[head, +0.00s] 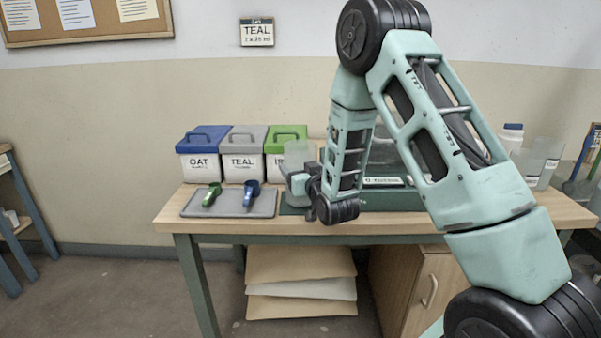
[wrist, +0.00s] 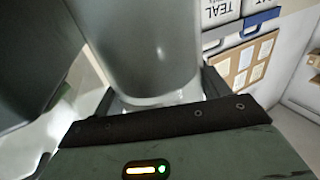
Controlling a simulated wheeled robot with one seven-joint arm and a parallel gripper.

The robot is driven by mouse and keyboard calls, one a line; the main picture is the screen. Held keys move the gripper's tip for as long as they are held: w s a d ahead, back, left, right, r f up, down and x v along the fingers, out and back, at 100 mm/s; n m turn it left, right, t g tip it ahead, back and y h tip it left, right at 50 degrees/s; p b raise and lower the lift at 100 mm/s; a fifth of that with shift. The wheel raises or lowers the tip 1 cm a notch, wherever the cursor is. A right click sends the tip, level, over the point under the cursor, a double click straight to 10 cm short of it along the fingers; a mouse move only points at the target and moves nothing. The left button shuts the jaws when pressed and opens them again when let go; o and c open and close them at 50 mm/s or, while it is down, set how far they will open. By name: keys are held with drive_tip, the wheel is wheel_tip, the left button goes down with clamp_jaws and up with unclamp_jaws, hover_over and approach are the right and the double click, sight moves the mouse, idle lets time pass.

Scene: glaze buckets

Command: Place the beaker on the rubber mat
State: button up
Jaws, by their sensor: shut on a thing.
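The beaker (head: 297,154) is a clear, frosted cylinder. It stands roughly upright in front of the white bins in the head view. My gripper (head: 299,184) is shut on its lower part. In the wrist view the beaker (wrist: 150,50) fills the space between the fingers, in front of the palm. A dark green mat (head: 290,210), which looks like the rubber mat, shows on the table below my gripper. My arm hides much of it. I cannot tell whether the beaker's base touches the mat.
A grey tray (head: 228,212) with a green scoop (head: 212,194) and a blue scoop (head: 251,192) lies left. Lidded bins marked OAT (head: 199,166) and TEAL (head: 241,168), plus a green-lidded bin (head: 279,143), stand behind. A dark green device (head: 400,198) and beakers (head: 546,160) stand right.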

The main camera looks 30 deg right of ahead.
drive_tip(key=shift+f, duration=0.3)
drive_tip(key=shift+f, duration=0.15)
drive_tip(key=o, duration=1.3)
drive_tip(key=shift+o, duration=0.2)
drive_tip(key=p+v, duration=0.8)
drive_tip(key=v, duration=0.4)
drive_tip(key=shift+p, duration=0.4)
